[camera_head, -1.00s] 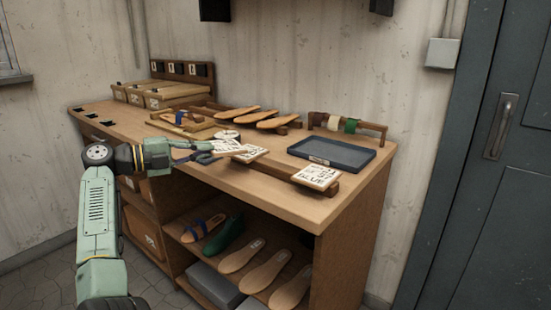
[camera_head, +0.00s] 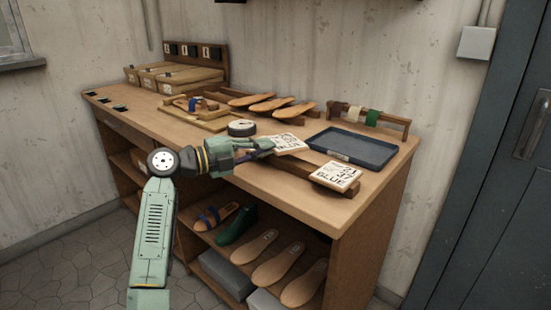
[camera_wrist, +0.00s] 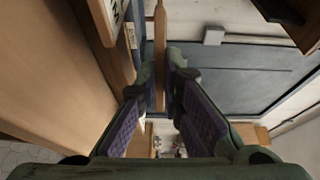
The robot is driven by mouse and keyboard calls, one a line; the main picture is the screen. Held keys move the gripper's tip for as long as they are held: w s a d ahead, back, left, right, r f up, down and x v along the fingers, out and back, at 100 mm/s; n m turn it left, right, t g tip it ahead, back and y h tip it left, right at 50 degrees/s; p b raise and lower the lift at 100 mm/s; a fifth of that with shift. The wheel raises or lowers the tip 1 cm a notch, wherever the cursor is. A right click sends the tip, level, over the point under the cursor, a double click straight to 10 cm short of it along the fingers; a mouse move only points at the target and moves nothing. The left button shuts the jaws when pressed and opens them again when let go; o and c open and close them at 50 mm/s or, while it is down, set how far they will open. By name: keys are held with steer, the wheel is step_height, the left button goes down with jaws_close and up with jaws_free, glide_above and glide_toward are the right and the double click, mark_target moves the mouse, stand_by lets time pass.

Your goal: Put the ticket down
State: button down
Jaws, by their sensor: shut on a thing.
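My gripper (camera_head: 265,145) is at the front half of the bench, shut on a ticket (camera_head: 290,143), a pale square with black lettering at its fingertips. In the wrist view a thin wooden edge (camera_wrist: 160,50), apparently the held ticket seen edge-on, stands between my fingers (camera_wrist: 163,95). I cannot tell whether the ticket touches anything beneath it or overlaps another ticket there. A second lettered ticket (camera_head: 336,175) rests on the right end of a dark wooden strip (camera_head: 313,164).
A blue-grey tray (camera_head: 352,148) is behind the strip. A white roll (camera_head: 242,128), sandal soles (camera_head: 272,105) and a spool rack (camera_head: 370,117) stand farther back. Lidded boxes (camera_head: 178,78) are at the back left. The bench's front right corner (camera_head: 310,205) is clear.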

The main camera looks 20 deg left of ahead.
mark_target(275, 151)
steer(key=d, duration=0.3)
steer(key=shift+w+d+f+p, duration=0.1)
steer(key=shift+d+f+p, duration=0.05)
steer(key=shift+p, duration=0.15)
steer(key=shift+f+p, duration=0.65)
steer(key=shift+f, duration=1.1)
steer(key=c, duration=1.7)
jaws_free()
